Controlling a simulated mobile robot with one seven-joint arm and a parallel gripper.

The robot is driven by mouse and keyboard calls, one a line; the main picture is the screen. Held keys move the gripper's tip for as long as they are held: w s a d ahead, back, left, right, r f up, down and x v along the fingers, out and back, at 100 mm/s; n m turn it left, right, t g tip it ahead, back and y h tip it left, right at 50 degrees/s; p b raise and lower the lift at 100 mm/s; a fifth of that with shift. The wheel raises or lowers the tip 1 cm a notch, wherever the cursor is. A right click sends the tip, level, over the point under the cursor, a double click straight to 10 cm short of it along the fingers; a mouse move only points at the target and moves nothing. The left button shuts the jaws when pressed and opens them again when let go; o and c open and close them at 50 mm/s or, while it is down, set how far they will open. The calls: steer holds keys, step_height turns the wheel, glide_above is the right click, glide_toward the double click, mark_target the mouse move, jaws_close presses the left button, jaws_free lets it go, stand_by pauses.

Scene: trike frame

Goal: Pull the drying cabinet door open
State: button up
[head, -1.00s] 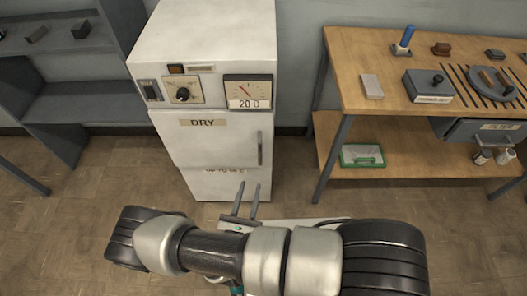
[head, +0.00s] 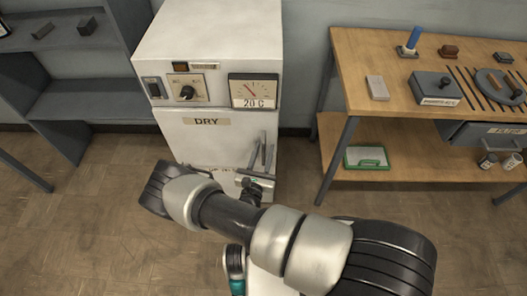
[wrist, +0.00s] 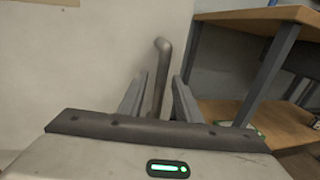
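The white drying cabinet (head: 212,70) stands upright ahead, with its door (head: 205,145) labelled DRY and shut. The vertical grey bar handle (head: 263,138) is on the door's right side. My gripper (head: 261,160) is at the handle in the head view, and my arm hides the lower door. In the wrist view the handle (wrist: 160,70) rises between the two open fingers of my gripper (wrist: 158,95).
A wooden workbench (head: 400,70) with tools stands to the right; its grey leg (head: 337,160) is near the cabinet. A green-edged tray (head: 366,157) lies on its lower shelf. Dark shelving (head: 90,105) is on the left. Floor (head: 90,230) in front is clear.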

jaws_close()
